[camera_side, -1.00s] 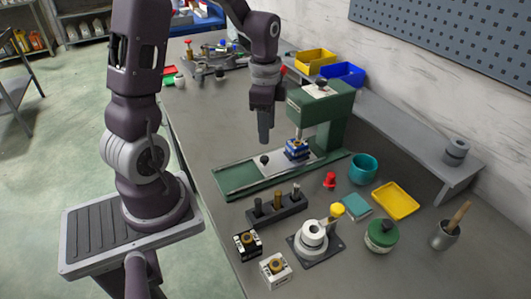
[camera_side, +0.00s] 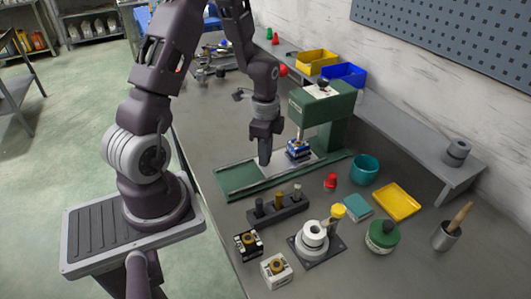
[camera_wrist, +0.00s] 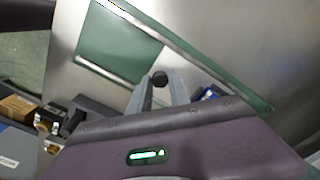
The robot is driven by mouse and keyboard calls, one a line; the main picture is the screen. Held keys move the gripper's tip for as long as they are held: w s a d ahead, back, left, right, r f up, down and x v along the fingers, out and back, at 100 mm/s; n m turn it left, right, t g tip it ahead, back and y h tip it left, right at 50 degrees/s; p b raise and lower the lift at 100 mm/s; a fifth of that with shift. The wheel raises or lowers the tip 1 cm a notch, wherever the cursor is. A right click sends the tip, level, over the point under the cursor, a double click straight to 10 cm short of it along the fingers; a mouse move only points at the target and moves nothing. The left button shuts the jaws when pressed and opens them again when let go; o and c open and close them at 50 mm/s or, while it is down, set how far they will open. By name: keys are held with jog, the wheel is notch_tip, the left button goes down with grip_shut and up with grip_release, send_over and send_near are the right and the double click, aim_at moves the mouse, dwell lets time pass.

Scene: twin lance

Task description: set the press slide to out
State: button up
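The press slide (camera_side: 319,162) is a silver plate on the green press base (camera_side: 236,181). It sits toward the press end, with a blue block (camera_side: 298,151) on it under the ram. Bare green base shows at its left end. My gripper (camera_side: 264,162) points down over the slide at its knob, which it hides in the side view. In the wrist view the black knob (camera_wrist: 160,78) shows between the two grey fingertips of my gripper (camera_wrist: 159,82). The fingers are apart on either side of it; I cannot tell whether they touch it.
The green press body (camera_side: 322,104) stands close to the right of my gripper. A peg rack (camera_side: 279,209) lies in front of the base. A red piece (camera_side: 331,181), a teal cup (camera_side: 364,168) and a yellow tray (camera_side: 396,201) stand to the right. Bench left of the base is clear.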

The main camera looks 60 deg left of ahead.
grip_shut()
dwell(1.0)
jog(key=s, duration=0.9)
jog(key=o, duration=0.7)
grip_release()
jog(key=shift+o, duration=0.2)
jog(key=shift+r, duration=0.15)
